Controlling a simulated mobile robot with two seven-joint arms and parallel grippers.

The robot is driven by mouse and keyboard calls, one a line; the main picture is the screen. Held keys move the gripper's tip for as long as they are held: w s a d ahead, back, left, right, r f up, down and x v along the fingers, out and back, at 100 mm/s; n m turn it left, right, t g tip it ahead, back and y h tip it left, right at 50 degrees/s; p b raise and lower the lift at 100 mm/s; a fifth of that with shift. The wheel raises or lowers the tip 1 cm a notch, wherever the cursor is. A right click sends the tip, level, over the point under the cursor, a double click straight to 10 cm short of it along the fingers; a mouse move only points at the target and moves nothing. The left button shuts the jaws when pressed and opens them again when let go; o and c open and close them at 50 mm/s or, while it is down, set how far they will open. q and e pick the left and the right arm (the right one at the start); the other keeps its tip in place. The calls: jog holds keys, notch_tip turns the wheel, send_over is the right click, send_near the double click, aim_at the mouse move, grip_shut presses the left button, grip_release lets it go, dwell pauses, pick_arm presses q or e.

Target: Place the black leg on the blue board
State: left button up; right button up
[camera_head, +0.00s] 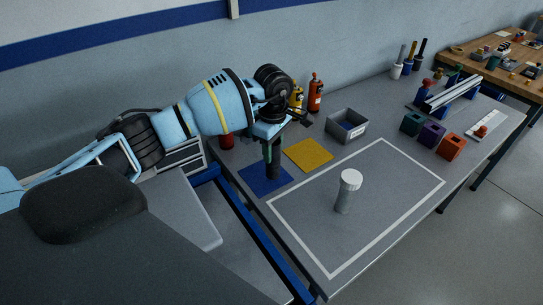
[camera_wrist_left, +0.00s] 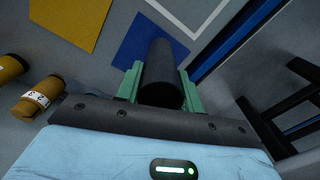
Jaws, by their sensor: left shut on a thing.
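The black leg (camera_head: 272,164) is a dark cylinder held upright in my left gripper (camera_head: 270,143). Its lower end is over the blue board (camera_head: 258,183), a flat blue square at the table's left edge. I cannot tell whether the leg touches the board. In the left wrist view the leg (camera_wrist_left: 161,75) sits between the green fingers of my left gripper (camera_wrist_left: 160,88), with part of the blue board (camera_wrist_left: 135,45) beyond it. The gripper hides the leg's upper end in the head view. My right gripper is not in view.
A yellow board (camera_head: 308,154) lies beside the blue one. A white cylinder (camera_head: 347,190) stands inside the white outline. Coloured blocks (camera_head: 432,134) stand at the right. The outlined area is mostly clear.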

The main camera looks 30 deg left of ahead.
pick_arm(q)
jog(key=f, duration=0.2)
jog(key=a+f+b, duration=0.1)
jog(key=f, duration=0.1)
jog(key=shift+w+b, duration=0.2)
jog(key=shift+b, duration=0.1)
jog(key=shift+r, duration=0.2)
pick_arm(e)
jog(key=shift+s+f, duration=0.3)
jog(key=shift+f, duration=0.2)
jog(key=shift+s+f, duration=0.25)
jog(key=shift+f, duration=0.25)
pick_arm(q)
jog(key=shift+f, duration=0.2)
jog(key=o, duration=1)
jog(key=shift+o, duration=0.7)
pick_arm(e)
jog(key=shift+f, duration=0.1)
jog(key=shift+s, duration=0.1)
